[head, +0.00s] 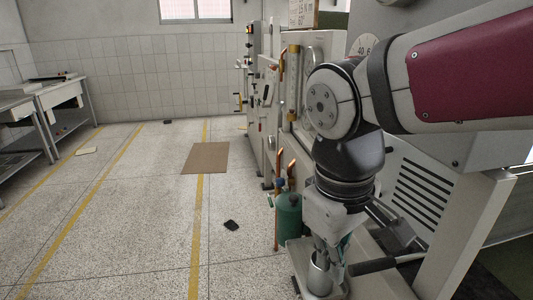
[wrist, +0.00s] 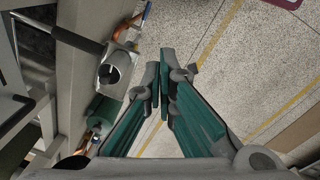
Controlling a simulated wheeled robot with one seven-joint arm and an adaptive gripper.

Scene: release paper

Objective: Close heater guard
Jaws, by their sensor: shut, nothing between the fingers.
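My gripper (head: 332,258) points down at the lower right of the head view, by a machine's side. In the wrist view its green-padded fingers (wrist: 163,78) meet at the tips with nothing between them. I cannot tell for certain which part is the heater guard. My wrist and fingers hide part of this area.
A green tank (head: 288,214) with copper pipes stands left of my gripper. A louvred white panel (head: 420,190) and a sloping frame post are to the right. Tiled floor with yellow lines is open to the left, with a brown mat (head: 206,158).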

